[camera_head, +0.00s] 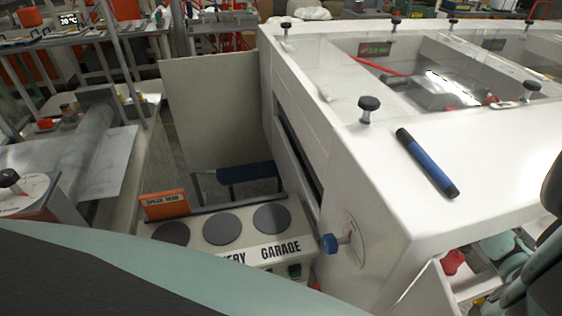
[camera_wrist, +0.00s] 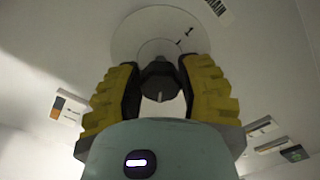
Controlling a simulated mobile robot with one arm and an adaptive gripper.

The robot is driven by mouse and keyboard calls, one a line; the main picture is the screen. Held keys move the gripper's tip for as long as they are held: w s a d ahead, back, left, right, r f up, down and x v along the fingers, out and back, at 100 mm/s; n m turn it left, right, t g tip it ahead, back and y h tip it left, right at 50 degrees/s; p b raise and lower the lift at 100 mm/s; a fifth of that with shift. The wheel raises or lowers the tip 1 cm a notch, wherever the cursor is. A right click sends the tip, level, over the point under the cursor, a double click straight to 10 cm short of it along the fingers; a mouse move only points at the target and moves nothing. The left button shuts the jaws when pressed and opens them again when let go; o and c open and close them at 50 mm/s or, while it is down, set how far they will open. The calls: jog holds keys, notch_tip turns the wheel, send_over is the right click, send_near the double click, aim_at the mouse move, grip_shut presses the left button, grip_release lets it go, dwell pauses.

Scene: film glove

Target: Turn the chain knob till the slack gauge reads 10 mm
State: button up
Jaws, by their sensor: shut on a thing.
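In the wrist view my gripper (camera_wrist: 158,78) has its two yellow-and-black fingers closed on either side of a dark knob (camera_wrist: 160,83), which I take to be the chain knob. A pale pointer line shows on the knob. Behind it is a round white dial plate (camera_wrist: 128,40) with a few dark marks, on a pale panel. A partly cut-off printed label (camera_wrist: 219,9) is above it.
The head view shows the white machine (camera_head: 420,235) with a blue knob (camera_head: 330,243) on its side and a blue marker (camera_head: 428,163) on top. Black-topped posts, including one (camera_head: 368,108), stand along it. A plate with three dark discs (camera_head: 221,229) is beside it.

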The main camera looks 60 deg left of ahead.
jog(key=shift+c, duration=1)
jog(key=shift+d, duration=0.1)
jog(key=shift+m+p, duration=0.3)
jog(key=shift+m, duration=0.3)
jog(key=o, duration=1.2)
